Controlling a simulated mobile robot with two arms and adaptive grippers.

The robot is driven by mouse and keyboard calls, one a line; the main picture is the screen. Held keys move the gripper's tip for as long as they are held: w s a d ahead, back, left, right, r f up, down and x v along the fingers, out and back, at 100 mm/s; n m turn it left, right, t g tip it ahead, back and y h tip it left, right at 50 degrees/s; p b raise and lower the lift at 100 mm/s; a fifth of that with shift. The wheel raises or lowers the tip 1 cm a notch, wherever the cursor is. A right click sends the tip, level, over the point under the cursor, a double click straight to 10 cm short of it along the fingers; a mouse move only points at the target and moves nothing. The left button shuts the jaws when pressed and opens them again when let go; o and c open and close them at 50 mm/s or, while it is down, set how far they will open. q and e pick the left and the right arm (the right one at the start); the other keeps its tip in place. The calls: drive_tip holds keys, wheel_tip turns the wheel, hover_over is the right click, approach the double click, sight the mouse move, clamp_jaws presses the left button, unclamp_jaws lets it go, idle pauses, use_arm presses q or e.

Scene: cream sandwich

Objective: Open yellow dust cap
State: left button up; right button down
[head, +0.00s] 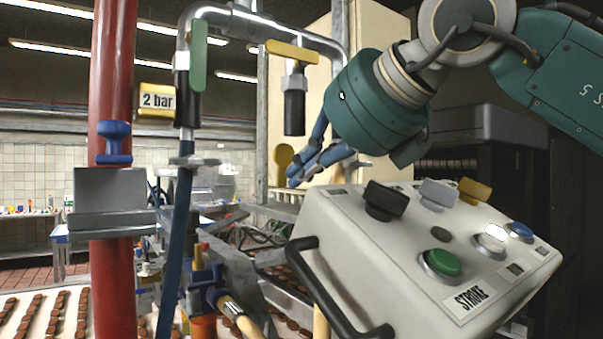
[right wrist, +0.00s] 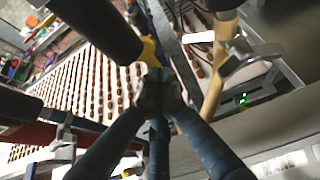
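A round yellow cap (head: 284,156), which looks like the dust cap, shows at mid-height behind the grey control box, just left of my right gripper's fingers. My right gripper (head: 294,176) has blue fingers pointing down and left, close to the cap. Whether they touch it is unclear. In the right wrist view, the fingertips (right wrist: 159,92) converge near the middle, with a small yellow part (right wrist: 149,52) just beyond them, partly hidden by a dark cylinder. How far the fingers are parted is unclear. My left gripper is not in view.
The control box (head: 415,250) with knobs and a green button stands close below my right arm. A hanging valve with a yellow handle (head: 291,51) is above the fingers. A red pipe (head: 110,60) and blue hose (head: 176,240) stand left.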

drive_tip(key=v, duration=1.1)
drive_tip(key=shift+s+d, duration=0.15)
drive_tip(key=shift+s, duration=0.05)
